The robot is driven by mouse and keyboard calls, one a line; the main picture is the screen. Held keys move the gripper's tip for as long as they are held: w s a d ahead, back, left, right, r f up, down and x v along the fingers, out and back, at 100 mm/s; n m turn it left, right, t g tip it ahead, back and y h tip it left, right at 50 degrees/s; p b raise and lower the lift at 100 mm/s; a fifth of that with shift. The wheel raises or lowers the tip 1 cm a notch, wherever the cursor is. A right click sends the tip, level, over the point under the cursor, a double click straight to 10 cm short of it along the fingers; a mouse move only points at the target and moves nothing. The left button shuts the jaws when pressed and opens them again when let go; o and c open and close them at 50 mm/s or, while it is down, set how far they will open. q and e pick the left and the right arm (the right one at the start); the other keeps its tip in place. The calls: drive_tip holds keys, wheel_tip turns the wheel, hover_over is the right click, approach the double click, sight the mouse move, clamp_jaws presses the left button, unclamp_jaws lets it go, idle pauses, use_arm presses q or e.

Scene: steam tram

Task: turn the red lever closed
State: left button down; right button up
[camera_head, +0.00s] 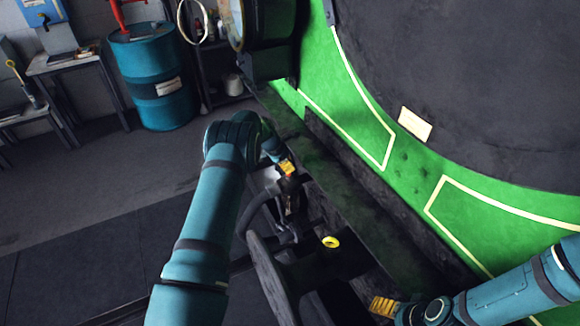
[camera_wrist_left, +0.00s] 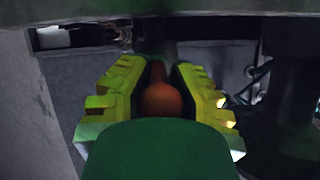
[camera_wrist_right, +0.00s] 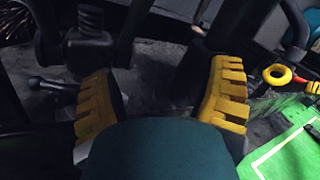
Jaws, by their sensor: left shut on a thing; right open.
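The red lever (camera_wrist_left: 162,99) shows in the left wrist view as a rounded orange-red knob on a short shaft. My left gripper (camera_wrist_left: 160,95) is shut on it, with one yellow ribbed finger on each side. In the head view my left gripper (camera_head: 287,168) reaches in beside the tram's front, and the lever is hidden there. My right gripper (camera_wrist_right: 163,95) is open and empty in the right wrist view. In the head view its yellow fingers (camera_head: 384,306) show at the bottom right, apart from the lever.
The green tram front (camera_head: 420,170) and its dark ledge (camera_head: 350,200) fill the right side. A black buffer (camera_head: 275,270) stands below my left gripper, near a yellow ring (camera_head: 330,242). A blue barrel (camera_head: 152,80) stands at the back left. The floor (camera_head: 100,190) at left is free.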

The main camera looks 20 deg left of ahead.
use_arm(q)
drive_tip(key=shift+w+d, duration=0.15)
drive_tip(key=shift+d, duration=0.05)
idle(0.5)
drive_tip(key=c, duration=1)
unclamp_jaws()
drive_tip(key=shift+f, duration=0.1)
drive_tip(key=shift+o, duration=0.7)
drive_tip(key=v, duration=1.2)
drive_tip(key=shift+w, duration=0.2)
drive_tip(key=shift+d, duration=0.1)
